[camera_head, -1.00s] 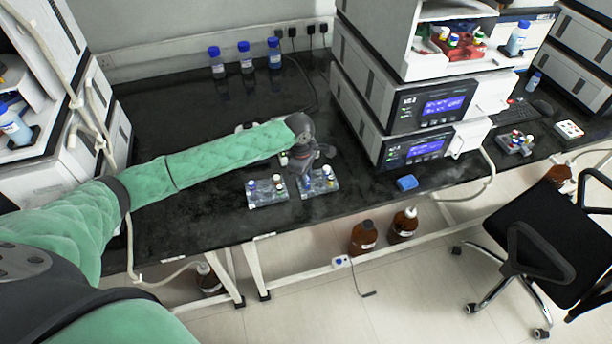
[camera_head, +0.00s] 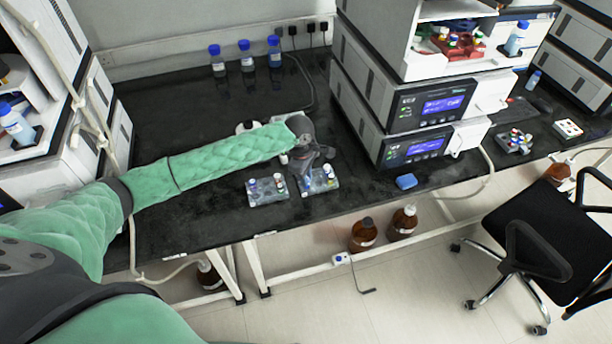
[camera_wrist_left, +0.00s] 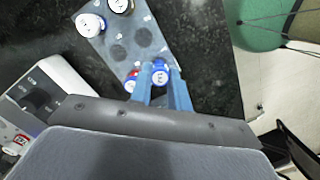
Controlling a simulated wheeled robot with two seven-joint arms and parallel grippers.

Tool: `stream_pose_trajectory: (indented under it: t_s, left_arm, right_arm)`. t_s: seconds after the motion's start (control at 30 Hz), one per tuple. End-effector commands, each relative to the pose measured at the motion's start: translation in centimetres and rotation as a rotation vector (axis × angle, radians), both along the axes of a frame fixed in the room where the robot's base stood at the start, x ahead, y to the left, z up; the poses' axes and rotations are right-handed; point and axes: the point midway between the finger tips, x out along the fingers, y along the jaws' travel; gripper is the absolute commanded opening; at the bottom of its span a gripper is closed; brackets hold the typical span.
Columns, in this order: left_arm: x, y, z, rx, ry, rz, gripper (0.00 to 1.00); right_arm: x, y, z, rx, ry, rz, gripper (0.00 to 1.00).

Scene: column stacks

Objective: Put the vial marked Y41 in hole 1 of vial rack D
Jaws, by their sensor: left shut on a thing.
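My left gripper (camera_head: 304,186) is above the gap between two clear vial racks near the bench's front edge. In the left wrist view its blue fingers (camera_wrist_left: 163,92) are shut on a blue-capped vial (camera_wrist_left: 160,75); the cap's mark is too small to read. A rack plate (camera_wrist_left: 148,38) with dark empty holes shows just beyond the fingers. It carries white-capped vials (camera_wrist_left: 91,24) at its far end, and a red-and-blue-capped vial (camera_wrist_left: 130,82) is beside the held one. In the head view the left rack (camera_head: 266,198) and right rack (camera_head: 324,187) hold several vials. Their letters cannot be read. My right gripper is out of view.
Blue-capped bottles (camera_head: 245,57) stand at the back wall. The dark bench (camera_head: 180,100) is clear behind my arm. White objects lie behind the gripper.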

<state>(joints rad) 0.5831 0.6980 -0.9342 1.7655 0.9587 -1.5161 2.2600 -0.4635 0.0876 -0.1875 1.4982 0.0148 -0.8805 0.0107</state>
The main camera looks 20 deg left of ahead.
Motion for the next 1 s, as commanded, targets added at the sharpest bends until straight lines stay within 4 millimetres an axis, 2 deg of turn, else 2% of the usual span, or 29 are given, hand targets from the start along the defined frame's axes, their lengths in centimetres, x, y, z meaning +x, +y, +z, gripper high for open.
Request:
stream_pose_trajectory:
  t_s: [1.0]
  left_arm:
    - [0.0, -0.1, -1.2, -0.001, 0.0, 0.0, 0.0]
  right_arm:
    - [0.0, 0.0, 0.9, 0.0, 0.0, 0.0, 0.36]
